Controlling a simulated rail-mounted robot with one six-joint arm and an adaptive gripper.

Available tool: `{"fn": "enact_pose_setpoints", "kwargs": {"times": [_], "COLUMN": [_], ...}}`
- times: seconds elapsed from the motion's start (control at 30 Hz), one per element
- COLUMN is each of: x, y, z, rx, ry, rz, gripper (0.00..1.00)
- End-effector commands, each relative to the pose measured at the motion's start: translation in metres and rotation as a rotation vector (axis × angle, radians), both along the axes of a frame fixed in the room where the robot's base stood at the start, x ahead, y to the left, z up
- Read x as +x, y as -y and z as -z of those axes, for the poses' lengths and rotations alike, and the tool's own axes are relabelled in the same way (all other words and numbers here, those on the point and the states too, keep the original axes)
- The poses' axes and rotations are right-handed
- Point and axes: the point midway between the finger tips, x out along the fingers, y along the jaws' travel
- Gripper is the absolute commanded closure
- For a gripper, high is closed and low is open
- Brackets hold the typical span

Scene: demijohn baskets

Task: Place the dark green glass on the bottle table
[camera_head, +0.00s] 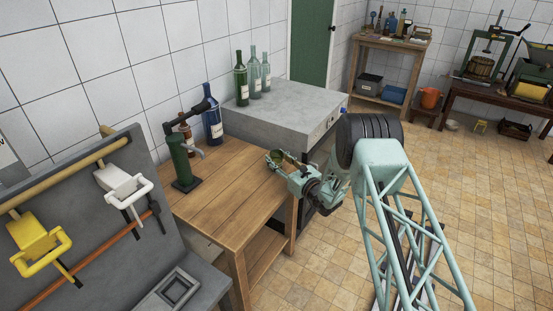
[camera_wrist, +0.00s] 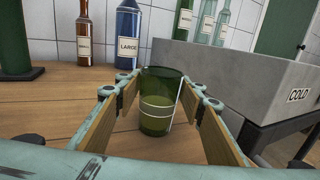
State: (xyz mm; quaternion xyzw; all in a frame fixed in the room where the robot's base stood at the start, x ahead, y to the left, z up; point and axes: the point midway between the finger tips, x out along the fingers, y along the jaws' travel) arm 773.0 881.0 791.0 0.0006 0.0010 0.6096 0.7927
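The dark green glass (camera_wrist: 158,112) is upright between the fingers of my gripper (camera_wrist: 160,88) in the wrist view. It fills the gap between the fingertips, so my gripper looks shut on it. In the head view my gripper (camera_head: 284,162) is at the right edge of a wooden table (camera_head: 222,187), with the small glass (camera_head: 275,159) between its fingers. I cannot tell whether the glass base touches the tabletop. No label marks which table is the bottle table.
A blue bottle (camera_head: 212,124), a brown bottle (camera_wrist: 84,38) and a green corking device (camera_head: 180,160) stand at the back of the wooden table. A grey block (camera_head: 285,116) marked COLD bears several green and clear bottles. The wooden table's front is clear.

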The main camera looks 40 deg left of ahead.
Motion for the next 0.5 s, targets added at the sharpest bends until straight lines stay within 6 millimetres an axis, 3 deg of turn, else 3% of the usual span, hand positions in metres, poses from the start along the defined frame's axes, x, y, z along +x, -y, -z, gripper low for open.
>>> {"fn": "enact_pose_setpoints", "kwargs": {"times": [0.1, 0.5], "x": [0.0000, 0.0000], "y": [-0.0001, -0.0001], "z": [-0.0007, -0.0020], "rx": [0.000, 0.000], "ry": [0.000, 0.000], "rz": [0.000, 0.000], "gripper": [0.55, 0.55]}}
